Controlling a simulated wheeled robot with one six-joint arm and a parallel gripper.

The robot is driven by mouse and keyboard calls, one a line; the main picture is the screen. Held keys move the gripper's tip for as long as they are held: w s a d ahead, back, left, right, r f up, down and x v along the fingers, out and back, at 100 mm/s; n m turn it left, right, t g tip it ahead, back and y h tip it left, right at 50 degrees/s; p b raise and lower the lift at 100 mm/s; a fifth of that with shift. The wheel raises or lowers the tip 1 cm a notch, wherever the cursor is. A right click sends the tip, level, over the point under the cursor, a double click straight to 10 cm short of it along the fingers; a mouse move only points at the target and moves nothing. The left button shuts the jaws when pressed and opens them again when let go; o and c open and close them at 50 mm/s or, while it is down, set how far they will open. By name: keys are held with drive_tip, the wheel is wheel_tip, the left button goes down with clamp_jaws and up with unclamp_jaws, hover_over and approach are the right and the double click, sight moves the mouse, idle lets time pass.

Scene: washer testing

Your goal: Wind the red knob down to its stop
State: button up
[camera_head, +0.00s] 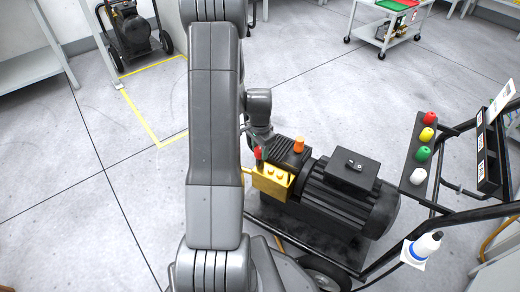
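A small red knob (258,153) stands upright at the back left corner of a yellow block (270,180) on the pump-and-motor cart. My gripper (259,143) is right above the red knob, pointing down, with its fingertips at or just over it. The fingers are small and partly beside my grey arm, so I cannot tell whether they are shut on the knob. Another red cap (430,118) sits on the dark panel at the right, in a row with yellow, green and white ones.
A black finned motor (349,190) stands right of the yellow block, with an orange cap (299,144) behind the block.

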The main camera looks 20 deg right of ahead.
sight(260, 149)
idle(0.3)
drive_tip(key=n+p, duration=0.1)
drive_tip(key=n, duration=0.5)
drive_tip(key=shift+r+n, duration=0.1)
drive_tip(key=shift+n, duration=0.2)
drive_tip(key=n+p, duration=0.1)
drive_tip(key=n, duration=0.6)
idle(0.5)
drive_tip(key=o, duration=1)
wheel_tip(260, 149, up, 14)
drive_tip(key=p, duration=0.4)
drive_tip(key=shift+f, duration=0.2)
